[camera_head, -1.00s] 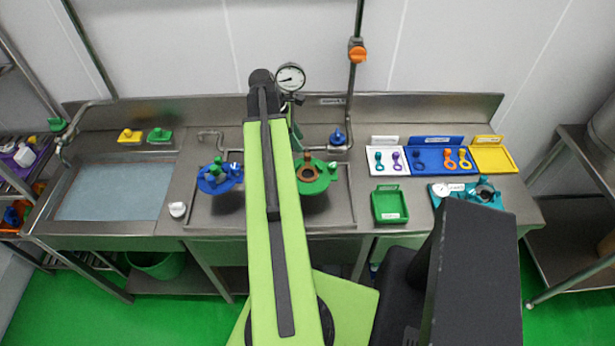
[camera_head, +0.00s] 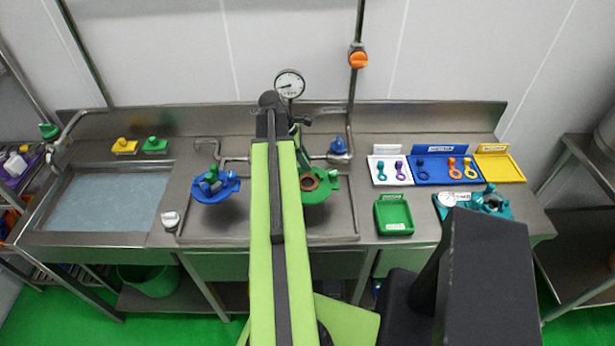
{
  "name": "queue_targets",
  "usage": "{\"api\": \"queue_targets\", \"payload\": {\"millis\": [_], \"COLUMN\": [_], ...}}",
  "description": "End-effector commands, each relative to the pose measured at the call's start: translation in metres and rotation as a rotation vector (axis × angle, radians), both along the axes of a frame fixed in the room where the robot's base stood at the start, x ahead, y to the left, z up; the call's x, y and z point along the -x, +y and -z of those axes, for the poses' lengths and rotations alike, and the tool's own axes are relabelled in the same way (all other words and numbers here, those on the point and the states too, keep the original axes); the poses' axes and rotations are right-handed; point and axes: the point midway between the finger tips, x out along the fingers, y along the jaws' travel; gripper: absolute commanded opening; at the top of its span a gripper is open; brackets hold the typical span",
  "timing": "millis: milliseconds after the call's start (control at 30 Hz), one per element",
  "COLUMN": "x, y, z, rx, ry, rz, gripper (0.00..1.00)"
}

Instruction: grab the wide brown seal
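A brown ring, which looks like the wide brown seal (camera_head: 315,181), lies on a green fitting (camera_head: 325,187) in the steel sink area, just right of my arm. The left part of the fitting is hidden behind my green arm, which crosses the middle of the view. My gripper does not show; the arm hides whatever is beyond its upper end.
A blue fitting (camera_head: 215,188) stands left of my arm. A blue tray (camera_head: 440,172) with colored rings, a white tray (camera_head: 391,179), a yellow tray (camera_head: 500,170) and a green tray (camera_head: 394,214) stand on the right.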

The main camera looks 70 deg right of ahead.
Motion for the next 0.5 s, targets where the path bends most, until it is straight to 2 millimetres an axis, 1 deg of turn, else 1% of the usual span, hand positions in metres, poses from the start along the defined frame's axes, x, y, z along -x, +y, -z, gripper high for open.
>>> {"api": "queue_targets", "payload": {"millis": [33,200,500], "x": [-0.0001,-0.0003,-0.0005], "y": [0.0,0.0002,0.0003], "z": [-0.0001,0.0,0.0], "rx": [0.0,0.0,0.0], "ry": [0.0,0.0,0.0], "rz": [0.0,0.0,-0.001], "gripper": [0.22,0.0,0.0]}}
